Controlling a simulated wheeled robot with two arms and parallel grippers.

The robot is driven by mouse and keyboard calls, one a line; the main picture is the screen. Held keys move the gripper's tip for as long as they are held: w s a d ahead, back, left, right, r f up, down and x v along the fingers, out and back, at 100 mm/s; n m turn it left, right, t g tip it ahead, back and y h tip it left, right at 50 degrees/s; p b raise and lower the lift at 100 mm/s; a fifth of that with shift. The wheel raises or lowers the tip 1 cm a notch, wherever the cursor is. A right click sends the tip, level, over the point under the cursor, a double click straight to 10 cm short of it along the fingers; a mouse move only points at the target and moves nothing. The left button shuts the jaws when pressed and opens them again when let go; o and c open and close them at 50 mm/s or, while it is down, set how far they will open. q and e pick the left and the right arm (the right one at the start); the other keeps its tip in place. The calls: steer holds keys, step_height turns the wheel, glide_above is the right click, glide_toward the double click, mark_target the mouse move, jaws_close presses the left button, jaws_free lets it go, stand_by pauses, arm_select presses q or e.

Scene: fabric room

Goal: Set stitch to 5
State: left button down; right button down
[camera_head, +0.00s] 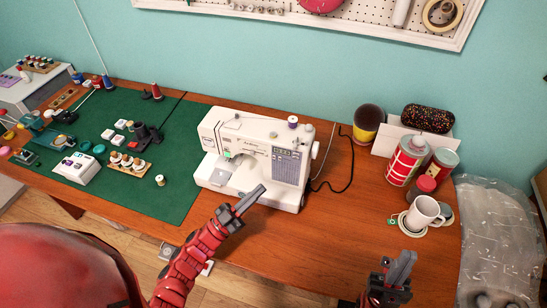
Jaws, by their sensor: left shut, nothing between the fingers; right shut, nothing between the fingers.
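A white sewing machine (256,150) stands on the wooden table, right of the green mat. Its stitch chart panel (287,165) is on the front right, and a round knob (315,149) shows on its right side. The selected stitch number is too small to read. My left gripper (262,188) is shut and empty, its tips in front of the machine's lower front; I cannot tell whether they touch. My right gripper (410,255) is shut and empty near the table's front right edge, below the white mug.
A white mug (424,213) on a saucer, red-and-white cans (404,165) and a yellow-and-black cup (368,122) stand at the right. A black cable (342,175) lies beside the machine. The green mat (170,195) holds several small sewing items. Bare wood (320,235) is clear in front of the machine.

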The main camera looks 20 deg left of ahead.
arm_select(q)
steer(key=shift+w, duration=0.1)
steer(key=b, duration=0.3)
glide_toward(281, 155)
step_height(281, 155, up, 2)
steer(key=w+d, duration=0.1)
steer(key=d, duration=0.2)
steer(key=shift+w+a+r, duration=0.15)
steer(key=shift+w, duration=0.5)
stand_by(1.1)
steer(key=shift+w, duration=0.4)
steer(key=shift+w, duration=0.25)
stand_by(0.4)
steer(key=shift+s+r, duration=0.1)
steer(key=shift+s, duration=0.6)
